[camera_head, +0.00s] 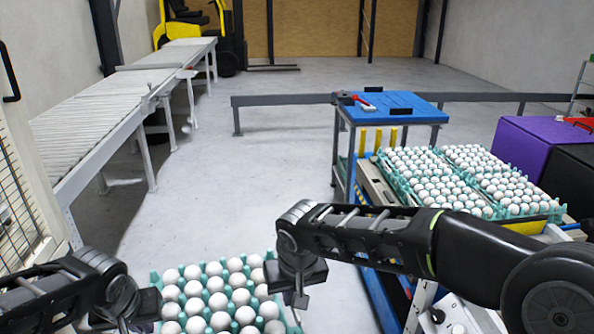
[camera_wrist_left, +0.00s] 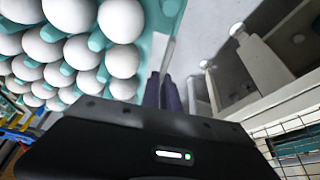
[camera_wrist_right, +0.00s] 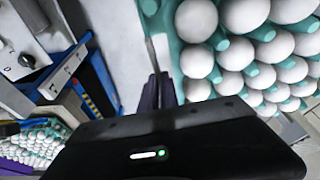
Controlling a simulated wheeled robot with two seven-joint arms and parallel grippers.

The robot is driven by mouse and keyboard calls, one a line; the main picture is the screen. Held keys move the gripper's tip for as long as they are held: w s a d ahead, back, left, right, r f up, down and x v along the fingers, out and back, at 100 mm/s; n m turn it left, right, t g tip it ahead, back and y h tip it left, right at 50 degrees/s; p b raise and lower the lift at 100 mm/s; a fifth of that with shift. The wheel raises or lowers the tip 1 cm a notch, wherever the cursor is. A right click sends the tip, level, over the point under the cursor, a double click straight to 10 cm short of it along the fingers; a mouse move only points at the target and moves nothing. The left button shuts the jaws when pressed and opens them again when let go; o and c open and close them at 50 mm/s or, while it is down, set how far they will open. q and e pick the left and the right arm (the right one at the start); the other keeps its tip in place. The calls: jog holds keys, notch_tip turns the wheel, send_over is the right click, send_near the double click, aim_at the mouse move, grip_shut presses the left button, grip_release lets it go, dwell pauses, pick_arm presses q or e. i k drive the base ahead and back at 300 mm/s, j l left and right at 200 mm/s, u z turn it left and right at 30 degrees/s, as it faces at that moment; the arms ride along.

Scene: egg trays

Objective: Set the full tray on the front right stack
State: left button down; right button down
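The full tray (camera_head: 155,278) is teal and filled with white eggs. It is at the bottom of the head view, between my two grippers, with bare floor behind it. My left gripper (camera_head: 125,322) is at its left edge, with the fingers (camera_wrist_left: 163,92) close together on the rim in the left wrist view. My right gripper (camera_head: 298,299) is at its right edge, with the fingers (camera_wrist_right: 158,92) likewise closed on the rim. Teal egg trays (camera_head: 556,211) stand in a group at the right, beyond my right arm. The lower part of that group is partly hidden.
A blue-topped table (camera_head: 400,103) stands behind the egg trays, with a red-handled item (camera_head: 363,103) on it. A purple box (camera_head: 535,142) is at the far right. A roller conveyor (camera_head: 100,110) runs along the left. The floor (camera_head: 230,180) in the middle is clear.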

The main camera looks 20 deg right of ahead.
aim_at(450, 194)
jog(key=i+j+z, duration=0.1)
jog(key=i+z, duration=0.25)
jog(key=i, duration=1.55)
jog(key=i+z, duration=0.25)
jog(key=i, duration=0.2)
jog(key=i+j+z, duration=0.25)
jog(key=i, duration=0.2)
jog(key=i+l+z, duration=0.1)
jog(key=z, duration=0.25)
jog(key=i+z, duration=0.35)
jog(key=z, duration=0.35)
jog(key=i+z, duration=0.6)
jog(key=z, duration=0.85)
jog(key=i+l, duration=0.05)
